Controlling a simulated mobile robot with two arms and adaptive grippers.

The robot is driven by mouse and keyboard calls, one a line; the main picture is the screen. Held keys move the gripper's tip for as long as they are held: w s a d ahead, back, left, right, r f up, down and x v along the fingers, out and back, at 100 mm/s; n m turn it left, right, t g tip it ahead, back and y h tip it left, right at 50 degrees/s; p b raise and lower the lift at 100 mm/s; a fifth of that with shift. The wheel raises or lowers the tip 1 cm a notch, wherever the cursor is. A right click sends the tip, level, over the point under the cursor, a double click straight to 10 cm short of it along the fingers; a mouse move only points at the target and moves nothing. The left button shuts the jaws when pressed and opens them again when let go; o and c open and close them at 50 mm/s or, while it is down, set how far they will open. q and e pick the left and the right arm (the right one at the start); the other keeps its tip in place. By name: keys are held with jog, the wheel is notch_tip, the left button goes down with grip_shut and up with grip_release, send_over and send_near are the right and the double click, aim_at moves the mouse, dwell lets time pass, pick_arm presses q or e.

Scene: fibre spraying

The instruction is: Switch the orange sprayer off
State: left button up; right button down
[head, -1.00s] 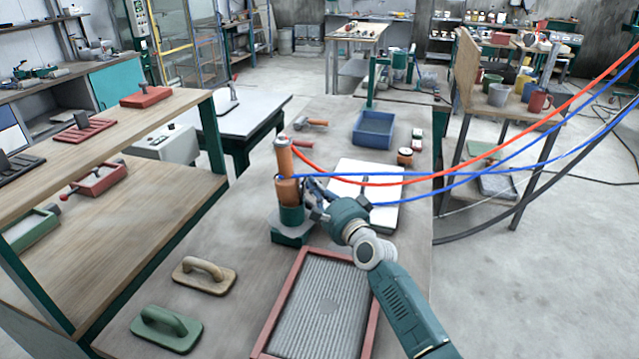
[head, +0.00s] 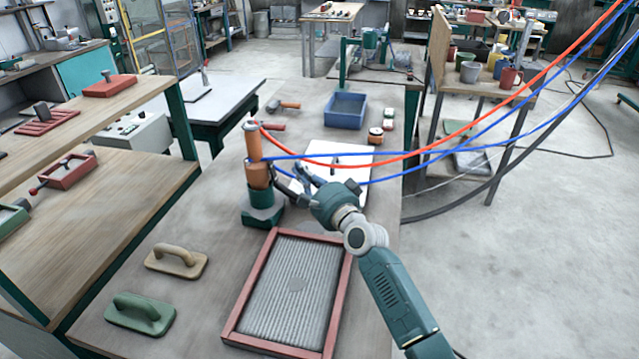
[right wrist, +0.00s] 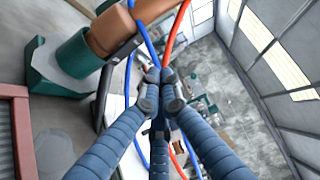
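The orange sprayer (head: 257,174) stands upright in a dark green holder (head: 262,216) on the workbench. Red and blue hoses run from it to the upper right. My right gripper (head: 300,171) is just right of the sprayer, apart from its body. In the right wrist view the sprayer (right wrist: 110,30) is at the upper left, with a dark lever-like part on its side. There the fingers (right wrist: 160,88) come together at the tips with nothing visible between them; hoses pass behind them. The sprayer's switch cannot be made out clearly. My left gripper is out of view.
A red-framed ribbed mould (head: 292,290) lies in front of the sprayer. A white board (head: 338,165) lies behind my gripper. Two trowels, one beige (head: 176,261) and one green (head: 140,313), are at the left. A blue tray (head: 345,108) sits farther back.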

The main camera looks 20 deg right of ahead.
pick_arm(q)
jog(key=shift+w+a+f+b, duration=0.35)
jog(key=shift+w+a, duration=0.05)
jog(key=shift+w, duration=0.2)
pick_arm(e)
jog(key=s, duration=0.6)
jog(key=shift+s+d+r, duration=0.35)
jog(key=shift+s+d, duration=0.05)
jog(key=shift+d, duration=0.05)
